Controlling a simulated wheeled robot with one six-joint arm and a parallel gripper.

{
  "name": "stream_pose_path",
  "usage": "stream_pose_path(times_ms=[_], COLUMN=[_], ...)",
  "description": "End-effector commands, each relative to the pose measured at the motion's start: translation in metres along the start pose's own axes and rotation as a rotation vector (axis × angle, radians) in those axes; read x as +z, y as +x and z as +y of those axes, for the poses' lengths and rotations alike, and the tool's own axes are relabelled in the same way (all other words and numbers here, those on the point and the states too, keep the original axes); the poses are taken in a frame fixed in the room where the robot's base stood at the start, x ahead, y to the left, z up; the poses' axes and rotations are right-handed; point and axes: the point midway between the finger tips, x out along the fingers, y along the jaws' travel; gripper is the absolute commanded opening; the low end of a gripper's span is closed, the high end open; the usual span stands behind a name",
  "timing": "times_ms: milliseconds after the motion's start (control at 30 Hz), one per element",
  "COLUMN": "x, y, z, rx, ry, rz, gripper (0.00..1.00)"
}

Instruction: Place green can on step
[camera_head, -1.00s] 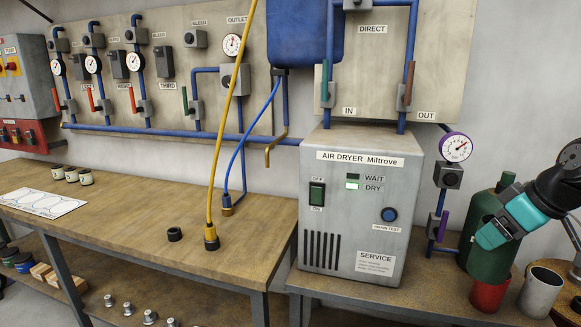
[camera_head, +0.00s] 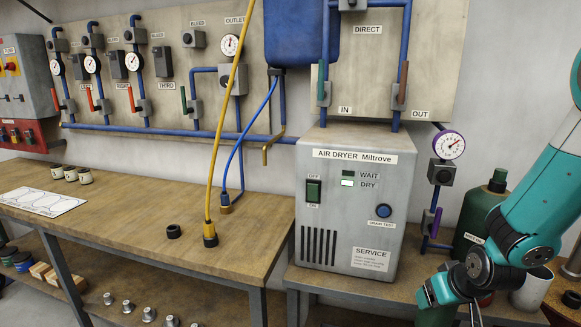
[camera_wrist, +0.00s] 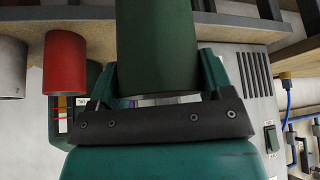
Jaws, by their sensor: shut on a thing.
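The dark green can (camera_wrist: 157,45) is between the two fingers of my gripper (camera_wrist: 157,78) in the wrist view, and the gripper is shut on it. The can runs up out of the top of that view, so its far end is hidden. In the head view my arm reaches down to the bottom edge, right of centre, and a small part of the green can (camera_head: 436,316) shows below the teal wrist. The fingers are not clear there. I cannot make out a step for certain in either view.
A large green bottle (camera_head: 475,213) stands on the right bench behind my arm. A grey cup (camera_head: 533,291) stands beside it, and a red cup (camera_wrist: 65,62) shows in the wrist view. The grey air dryer (camera_head: 350,215) stands left of my arm. The wooden bench (camera_head: 130,215) has free room.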

Motion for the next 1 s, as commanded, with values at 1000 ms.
stream_pose_path(times_ms=[1000], x=[0.143], y=[0.112], z=[-0.025], rx=[0.037], ry=[0.068], rz=[-0.007], gripper=[0.35])
